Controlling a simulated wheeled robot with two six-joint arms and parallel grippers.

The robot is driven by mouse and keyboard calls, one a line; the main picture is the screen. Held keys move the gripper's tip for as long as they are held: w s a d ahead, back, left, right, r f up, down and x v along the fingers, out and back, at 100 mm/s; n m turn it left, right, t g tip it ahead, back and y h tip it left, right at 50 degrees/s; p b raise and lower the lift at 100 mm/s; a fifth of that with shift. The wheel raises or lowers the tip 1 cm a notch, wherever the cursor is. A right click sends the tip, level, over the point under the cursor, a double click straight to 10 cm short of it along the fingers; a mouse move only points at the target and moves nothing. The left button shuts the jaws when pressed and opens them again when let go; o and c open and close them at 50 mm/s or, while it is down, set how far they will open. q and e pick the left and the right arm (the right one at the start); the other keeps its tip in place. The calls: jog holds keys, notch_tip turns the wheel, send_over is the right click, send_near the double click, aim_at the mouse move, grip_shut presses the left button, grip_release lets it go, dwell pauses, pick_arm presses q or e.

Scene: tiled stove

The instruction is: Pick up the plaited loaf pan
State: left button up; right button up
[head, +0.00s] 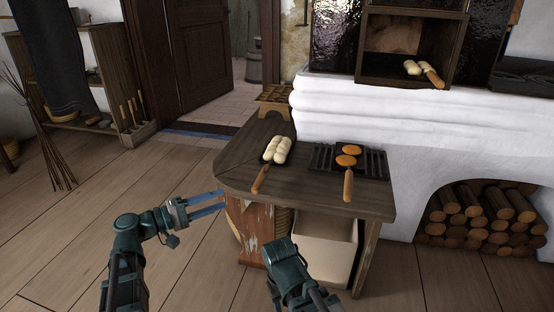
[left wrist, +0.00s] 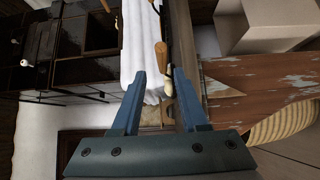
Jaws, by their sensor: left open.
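A pan with a pale, lumpy plaited loaf (head: 277,150) lies on the dark wooden worktop, its wooden handle (head: 260,180) pointing to the near left edge. A second pan with a similar pale loaf (head: 412,67) sits in the open oven niche, handle toward the front right. My left gripper (head: 226,201) is open and empty, left of the worktop and apart from the pans. In the left wrist view its fingers (left wrist: 159,75) are spread. A wooden handle (left wrist: 160,54) and a pale piece show beyond them; I cannot tell whose they are. My right arm shows low down, its fingers unseen.
A pan with orange-brown rounds (head: 348,150) lies on a dark grate (head: 375,163) right of the loaf pan. The worktop (head: 310,190) has free room at its front. A pale bin (head: 325,245) stands below. The white stove ledge (head: 400,115) rises behind.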

aim_at(258, 184)
pick_arm(q)
jog(key=x, duration=0.8)
jog(key=shift+w+d, duration=0.2)
jog(key=shift+d, duration=0.1)
jog(key=shift+w+d, duration=0.1)
jog(key=x, duration=0.4)
jog(key=shift+w+f, duration=0.15)
jog(key=shift+w, duration=0.25)
jog(key=shift+w+d, duration=0.15)
jog(key=shift+d, duration=0.1)
grip_shut()
dwell(0.5)
